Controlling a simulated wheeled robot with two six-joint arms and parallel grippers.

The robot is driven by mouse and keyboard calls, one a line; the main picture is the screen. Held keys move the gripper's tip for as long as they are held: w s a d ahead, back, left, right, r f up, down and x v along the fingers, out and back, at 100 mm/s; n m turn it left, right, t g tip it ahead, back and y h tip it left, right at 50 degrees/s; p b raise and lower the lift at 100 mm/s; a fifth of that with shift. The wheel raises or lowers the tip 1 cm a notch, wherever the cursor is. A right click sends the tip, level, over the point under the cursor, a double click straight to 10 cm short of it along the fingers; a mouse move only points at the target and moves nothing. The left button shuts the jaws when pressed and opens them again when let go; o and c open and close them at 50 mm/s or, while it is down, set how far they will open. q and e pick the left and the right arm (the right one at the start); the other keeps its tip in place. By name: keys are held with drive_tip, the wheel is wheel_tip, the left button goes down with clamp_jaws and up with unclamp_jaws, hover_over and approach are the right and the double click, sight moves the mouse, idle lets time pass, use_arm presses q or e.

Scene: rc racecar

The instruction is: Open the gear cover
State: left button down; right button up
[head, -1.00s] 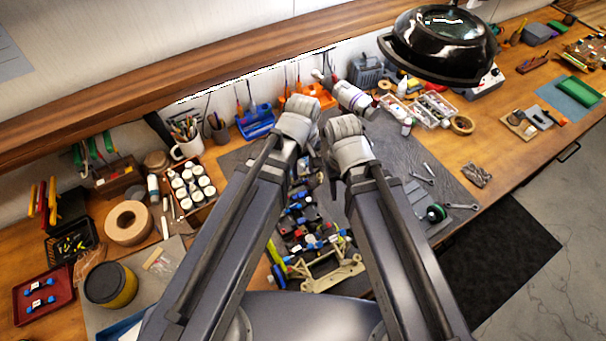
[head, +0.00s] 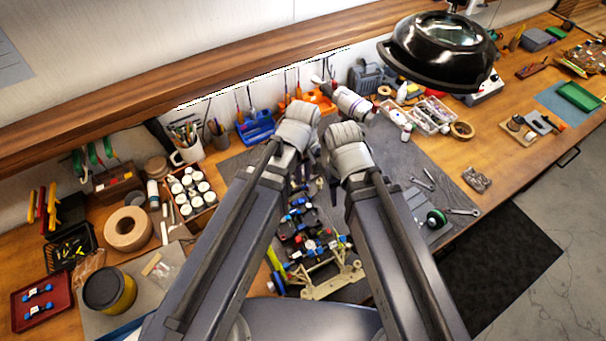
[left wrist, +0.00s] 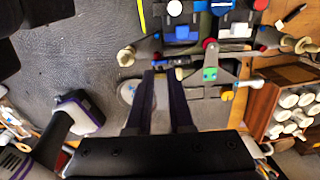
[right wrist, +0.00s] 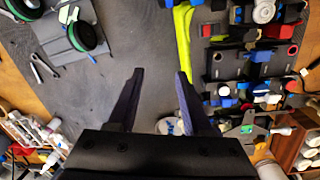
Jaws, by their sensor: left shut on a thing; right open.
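The racecar chassis (head: 312,247) lies on the dark mat, partly hidden by my arms in the head view. It also shows at the top of the left wrist view (left wrist: 208,40) and at the right of the right wrist view (right wrist: 250,65). My left gripper (left wrist: 160,88) is beside the chassis end, shut on a small grey part between its fingers. I cannot tell whether that part is the gear cover. My right gripper (right wrist: 158,74) is open and empty over the mat beside the chassis.
A yellow-green strip (right wrist: 182,40) lies along the chassis beside my right finger. Wrenches (head: 425,182) and a green-ringed spool (head: 436,217) lie at right. A crate of white jars (head: 192,195) stands at left. The mat (head: 415,160) has free room toward the back right.

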sight(303, 179)
use_arm(q)
drive_tip(key=shift+w+a+r+g+h+p, duration=0.25)
drive_tip(key=shift+w+r+g+h+p, duration=0.2)
drive_tip(key=shift+w+r+g+h, duration=0.45)
drive_tip(key=shift+w+a+r+g+h+b, duration=0.15)
drive_tip(key=shift+a+g+h+b, duration=0.2)
drive_tip(key=shift+g, duration=0.65)
drive_tip(key=shift+r+g+h, duration=0.3)
drive_tip(key=shift+g+h, duration=0.05)
drive_tip(key=shift+g, duration=0.15)
drive_tip(key=c, duration=0.8)
unclamp_jaws()
drive_tip(key=shift+r, duration=0.1)
